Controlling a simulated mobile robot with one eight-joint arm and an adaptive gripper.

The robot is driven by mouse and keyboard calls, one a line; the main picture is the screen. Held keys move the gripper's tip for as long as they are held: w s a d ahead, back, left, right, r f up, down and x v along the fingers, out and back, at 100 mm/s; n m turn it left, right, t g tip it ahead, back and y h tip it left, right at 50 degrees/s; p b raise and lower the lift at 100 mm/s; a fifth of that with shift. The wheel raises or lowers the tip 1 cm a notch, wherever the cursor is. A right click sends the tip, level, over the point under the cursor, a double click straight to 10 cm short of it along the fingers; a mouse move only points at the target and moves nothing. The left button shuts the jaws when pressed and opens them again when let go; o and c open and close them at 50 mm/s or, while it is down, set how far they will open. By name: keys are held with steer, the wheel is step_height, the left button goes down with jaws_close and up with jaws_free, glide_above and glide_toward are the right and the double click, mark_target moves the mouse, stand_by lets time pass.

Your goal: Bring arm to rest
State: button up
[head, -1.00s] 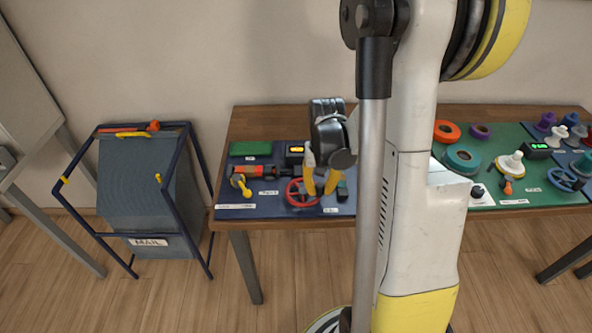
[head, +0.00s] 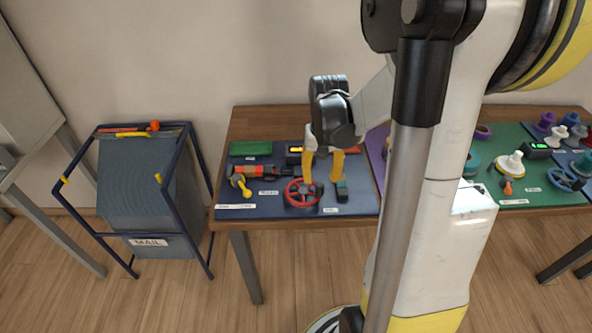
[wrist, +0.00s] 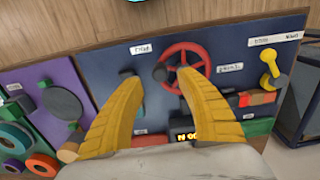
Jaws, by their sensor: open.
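My gripper (head: 323,178) is open and empty, its two yellow fingers hanging above the dark blue panel (head: 255,205) on the wooden table. In the wrist view the fingers of my gripper (wrist: 153,90) are spread apart with nothing between them. A red wheel (head: 301,193) is close by the left finger in the head view, and it also shows beyond the fingers in the wrist view (wrist: 186,55). I cannot tell whether a finger touches anything. My arm comes down from the upper right to the gripper.
A yellow lever (head: 242,185) and a green block (head: 250,148) are on the blue panel. A green panel (head: 532,193) with several spools is at the right. A blue-framed mail bin (head: 148,185) stands left of the table. The floor (head: 190,300) in front is clear.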

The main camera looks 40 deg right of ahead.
step_height(320, 180, up, 7)
steer(key=shift+f, duration=0.15)
steer(key=shift+a, duration=0.1)
steer(key=s+a+r+n+t, duration=0.2)
steer(key=a+r+n+t, duration=0.1)
steer(key=a, duration=0.7)
steer(key=s+a+r+n+t, duration=0.3)
steer(key=a+t, duration=0.1)
steer(key=a, duration=0.6)
steer(key=shift+s+a+r+n, duration=0.15)
steer(key=shift+s+a+n, duration=0.15)
steer(key=shift+a, duration=0.1)
